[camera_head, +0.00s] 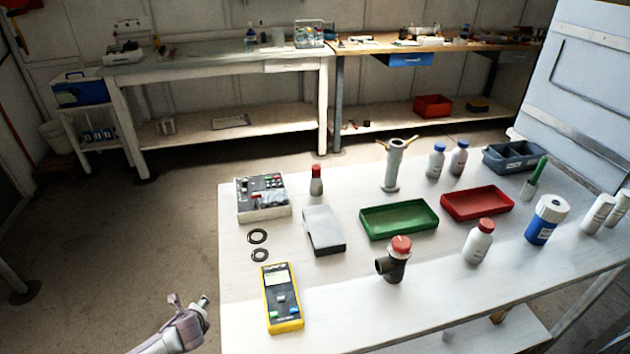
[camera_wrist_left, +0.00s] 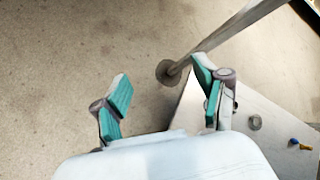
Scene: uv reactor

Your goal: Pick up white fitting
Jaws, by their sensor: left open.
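No item is plainly marked as the white fitting. An upright pale grey pipe piece (camera_head: 393,165) with a flanged foot and brassy prongs stands at the back middle of the table. A dark elbow fitting (camera_head: 393,264) with a red top stands near the front. Plain white cylinders (camera_head: 598,213) stand at the right edge. My left gripper (camera_head: 203,303) is off the table's left front edge, far from all of these. In the left wrist view its teal fingers (camera_wrist_left: 162,85) are spread and empty, with floor behind them. My right gripper is not in view.
The white table (camera_head: 340,315) holds a yellow meter (camera_head: 281,297), a control box (camera_head: 263,198), a grey-white box (camera_head: 323,230), a green tray (camera_head: 399,219), a red tray (camera_head: 477,203) and several bottles. Its front middle is clear. Workbenches (camera_head: 215,68) line the back wall.

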